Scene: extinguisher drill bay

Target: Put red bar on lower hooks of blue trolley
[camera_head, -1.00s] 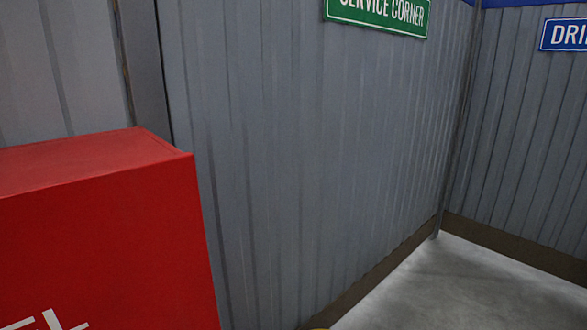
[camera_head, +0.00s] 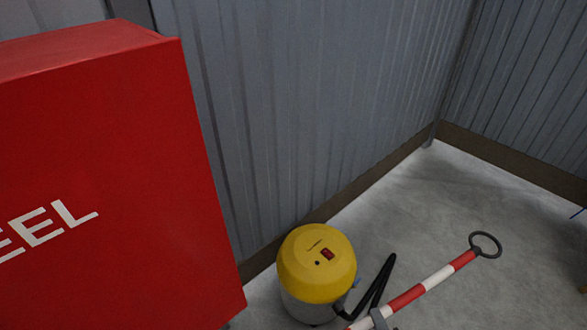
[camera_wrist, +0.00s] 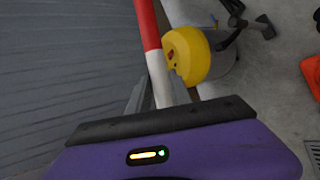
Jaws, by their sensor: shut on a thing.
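The red bar (camera_head: 408,297) is banded red and white and has a dark ring at its far end. It slants up to the right at the bottom of the head view, and its near end is cut off. My gripper (camera_wrist: 163,94) is shut on a white band of the bar in the wrist view, with a grey finger on each side. In the head view only a bit of grey finger shows on the bar at the bottom edge. The blue trolley and its hooks cannot be made out in either view.
A yellow-topped vacuum (camera_head: 318,262) with a black hose stands on the floor by the grey wall (camera_head: 310,110). A big red cabinet (camera_head: 110,180) fills the left. An orange object (camera_wrist: 313,75) is at the wrist view's right edge. Floor toward the far corner is clear.

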